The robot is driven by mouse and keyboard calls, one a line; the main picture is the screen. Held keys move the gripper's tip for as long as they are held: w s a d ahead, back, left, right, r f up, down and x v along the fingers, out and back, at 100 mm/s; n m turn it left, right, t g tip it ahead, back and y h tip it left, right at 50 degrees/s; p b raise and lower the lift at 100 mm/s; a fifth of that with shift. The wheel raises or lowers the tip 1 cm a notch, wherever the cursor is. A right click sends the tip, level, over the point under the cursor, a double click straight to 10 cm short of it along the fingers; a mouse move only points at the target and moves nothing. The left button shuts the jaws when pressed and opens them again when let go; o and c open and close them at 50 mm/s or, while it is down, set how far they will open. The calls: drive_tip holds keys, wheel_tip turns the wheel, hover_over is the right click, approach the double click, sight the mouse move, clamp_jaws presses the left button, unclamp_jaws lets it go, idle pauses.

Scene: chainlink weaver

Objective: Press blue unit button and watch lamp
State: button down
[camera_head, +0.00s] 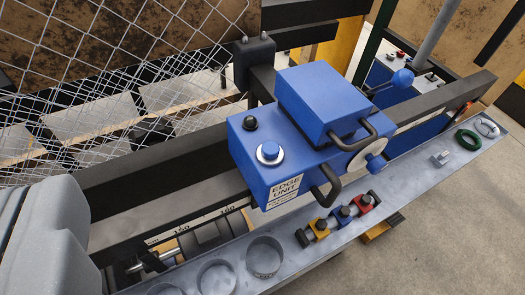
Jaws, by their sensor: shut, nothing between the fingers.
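The blue edge unit (245,171) sits on the dark rail in the middle of the head view, with a white "EDGE UNIT" label (284,193) on its front. A round blue button (269,151) in a pale ring is on its top face. Behind it is a small black dome (250,123), which may be the lamp; it looks dark. Nothing touches the button. My gripper's fingers do not show; a large grey rounded part at the left edge looks like my own arm.
Black handles (327,188) stick out on the unit's right side. A grey tray (240,241) along the front holds rings and red, blue and yellow clamps (340,213). Chain-link mesh (100,70) hangs at the back left. Open floor lies at the lower right.

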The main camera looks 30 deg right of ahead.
drive_tip(key=w+d+f+m+g+p, duration=0.3)
drive_tip(key=w+d+p, duration=0.5)
drive_tip(key=w, duration=0.3)
drive_tip(key=m+g+y+p, duration=0.15)
drive_tip(key=m+p, duration=0.25)
drive_tip(key=p, duration=0.4)
hover_over(275, 153)
wheel_tip(275, 153, down, 9)
drive_tip(key=shift+g, duration=0.35)
drive_tip(key=shift+f+h, duration=0.15)
drive_tip(key=shift+h, duration=0.1)
drive_tip(key=shift+f+b, duration=1.35)
drive_tip(key=shift+f, duration=2.9)
drive_tip(key=shift+f, duration=0.15)
drive_tip(key=shift+f, duration=0.2)
